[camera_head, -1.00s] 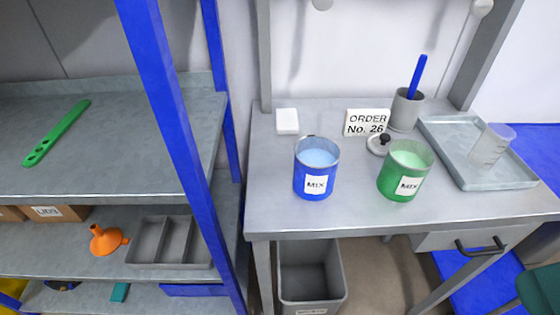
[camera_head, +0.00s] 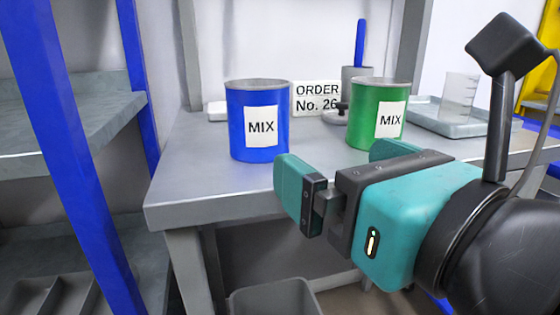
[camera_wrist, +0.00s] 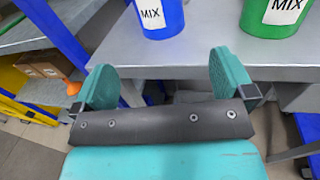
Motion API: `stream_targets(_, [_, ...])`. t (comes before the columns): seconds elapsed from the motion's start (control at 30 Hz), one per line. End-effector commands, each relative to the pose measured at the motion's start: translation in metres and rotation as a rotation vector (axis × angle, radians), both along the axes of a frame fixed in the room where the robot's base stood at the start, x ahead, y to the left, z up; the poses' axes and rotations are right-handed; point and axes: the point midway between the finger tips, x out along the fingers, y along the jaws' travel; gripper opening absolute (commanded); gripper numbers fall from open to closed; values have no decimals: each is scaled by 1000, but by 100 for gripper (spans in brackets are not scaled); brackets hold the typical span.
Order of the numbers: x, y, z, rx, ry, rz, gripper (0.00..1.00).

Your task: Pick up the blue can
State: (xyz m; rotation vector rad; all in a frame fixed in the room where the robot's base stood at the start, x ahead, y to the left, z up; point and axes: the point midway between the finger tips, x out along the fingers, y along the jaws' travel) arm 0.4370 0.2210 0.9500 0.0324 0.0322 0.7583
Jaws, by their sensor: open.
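The blue can (camera_head: 246,141), with a white MIX label, stands upright on the grey table left of centre in the head view. Its lower part also shows at the top of the wrist view (camera_wrist: 172,30). My gripper (camera_head: 335,170) is open and empty, in front of the table's front edge, to the right of the blue can and nearer to me. In the wrist view its two teal fingers (camera_wrist: 165,82) are spread wide, with the blue can beyond them and between their lines. Nothing is between the fingers.
A green MIX can (camera_head: 365,115) stands right of the blue can. Behind are an order sign (camera_head: 317,97), a grey cup (camera_head: 357,73) with a blue stick, and a tray (camera_head: 440,121) holding a clear beaker (camera_head: 460,95). A blue shelf post (camera_head: 75,150) rises at left.

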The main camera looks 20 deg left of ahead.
Motion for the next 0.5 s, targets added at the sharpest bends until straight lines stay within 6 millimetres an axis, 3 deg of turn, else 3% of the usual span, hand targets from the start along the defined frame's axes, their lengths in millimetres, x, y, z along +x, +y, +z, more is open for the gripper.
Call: stream_targets(0.5, [29, 33, 8, -26, -43, 7, 100])
